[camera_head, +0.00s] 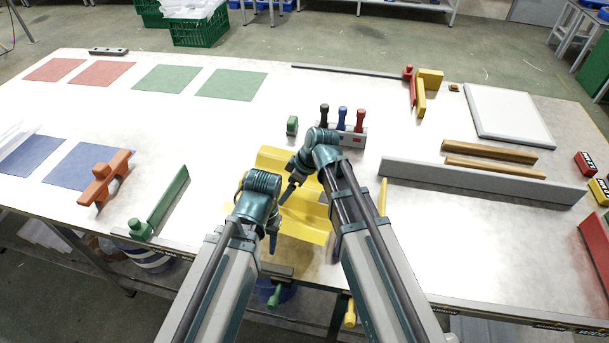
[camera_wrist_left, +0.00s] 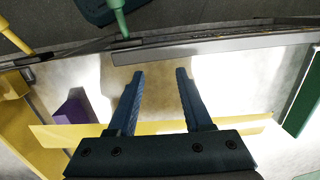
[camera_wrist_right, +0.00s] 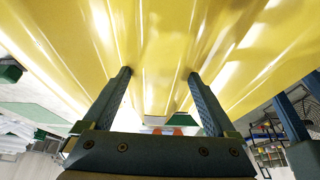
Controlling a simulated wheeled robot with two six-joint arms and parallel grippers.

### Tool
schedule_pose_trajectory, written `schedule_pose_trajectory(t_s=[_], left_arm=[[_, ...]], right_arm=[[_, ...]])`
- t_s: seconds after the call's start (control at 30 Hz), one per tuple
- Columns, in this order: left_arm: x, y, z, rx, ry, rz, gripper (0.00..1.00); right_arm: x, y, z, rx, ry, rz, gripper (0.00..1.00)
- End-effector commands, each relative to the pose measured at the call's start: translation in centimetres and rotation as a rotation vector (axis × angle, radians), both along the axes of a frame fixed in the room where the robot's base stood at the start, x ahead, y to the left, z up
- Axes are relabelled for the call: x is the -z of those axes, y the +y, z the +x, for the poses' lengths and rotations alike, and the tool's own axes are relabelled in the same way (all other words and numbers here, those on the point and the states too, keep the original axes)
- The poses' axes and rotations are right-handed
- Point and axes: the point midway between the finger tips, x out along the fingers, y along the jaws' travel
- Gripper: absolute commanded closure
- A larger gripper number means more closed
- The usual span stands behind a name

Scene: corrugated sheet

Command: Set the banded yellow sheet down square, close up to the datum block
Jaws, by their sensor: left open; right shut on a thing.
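The yellow corrugated sheet (camera_head: 305,222) is raised near the front middle of the table, partly hidden by my arms. It fills the upper part of the right wrist view (camera_wrist_right: 160,45). My right gripper (camera_head: 289,192) is shut on it. My left gripper (camera_head: 272,238) is open and empty beside the sheet; its fingers (camera_wrist_left: 160,72) point at the table's front edge. A yellow strip (camera_wrist_left: 60,131), apparently the sheet's edge, crosses behind these fingers. A purple block (camera_wrist_left: 74,106) stands near the strip; I cannot tell if it is the datum block. No bands are distinct.
A green upright bar (camera_head: 170,197) stands left and a long grey bar (camera_head: 480,180) right. An orange block (camera_head: 105,178) is at far left. A rack with coloured handles (camera_head: 345,134) stands behind the sheet.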

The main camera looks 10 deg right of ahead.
Motion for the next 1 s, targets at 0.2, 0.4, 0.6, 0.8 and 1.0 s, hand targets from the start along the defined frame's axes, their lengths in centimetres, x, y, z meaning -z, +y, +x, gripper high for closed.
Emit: schedule_pose_trajectory(t_s=[0.2,0.4,0.6,0.8,1.0], left_arm=[[-0.2,0.0,0.0,0.0,0.0,0.0,0.5],[-0.2,0.0,0.0,0.0,0.0,0.0,0.5],[-0.3,0.0,0.0,0.0,0.0,0.0,0.5],[0.3,0.0,0.0,0.0,0.0,0.0,0.5],[1.5,0.0,0.0,0.0,0.0,0.0,0.5]], right_arm=[[-0.2,1.9,0.1,-0.125,0.0,0.0,0.97],[-0.2,1.9,0.1,-0.124,-0.001,0.0,0.97],[-0.3,1.8,0.1,-0.124,-0.003,0.0,0.97],[0.3,1.8,0.1,-0.123,-0.005,0.0,0.97],[1.5,1.8,0.1,-0.123,-0.005,0.0,0.97]])
